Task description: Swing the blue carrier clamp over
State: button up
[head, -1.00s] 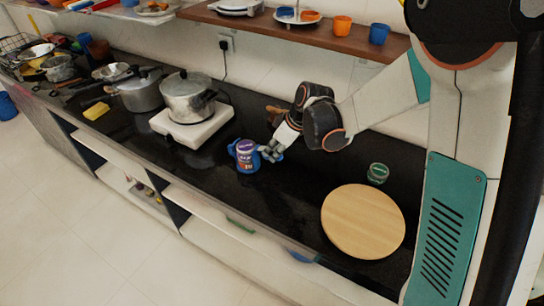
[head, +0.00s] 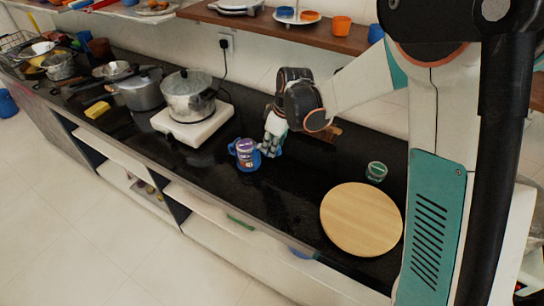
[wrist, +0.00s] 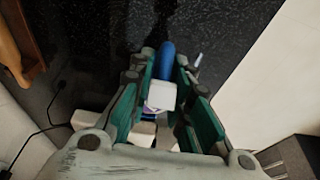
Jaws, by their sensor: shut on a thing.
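The blue carrier (head: 249,165) stands upright on the black counter, around a purple-and-white can (head: 246,147). A blue loop sticks out on its left side. My gripper (head: 270,147) is at the carrier's right side, pointing down, with its fingers closed on the blue clamp there. In the wrist view, the blue clamp (wrist: 166,60) shows between the green-sided fingers of my gripper (wrist: 166,90). The fingers hide most of the clamp and the can, so the clamp's exact angle cannot be told.
A pot (head: 190,95) stands on a white stove (head: 193,125) behind and left. A round wooden board (head: 361,220) and a small green-labelled jar (head: 376,171) are to the right. The counter's front edge is close. Bare counter lies between carrier and board.

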jog(key=shift+w+a+r+h, duration=0.1)
jog(key=shift+a+r+h, duration=0.05)
jog(key=shift+r+h, duration=0.15)
jog(key=shift+w+a+r+g+h+p, duration=0.2)
jog(key=shift+a+r+g+h+p, duration=0.15)
jog(key=shift+g+h, duration=0.3)
jog(key=shift+w+a+r+g+h, duration=0.2)
jog(key=shift+a+r+g+h, duration=0.15)
jog(key=shift+h, duration=0.2)
jog(key=shift+w+a+r+g+h, duration=0.3)
jog(key=shift+a+g+h, duration=0.1)
jog(key=shift+h, duration=0.2)
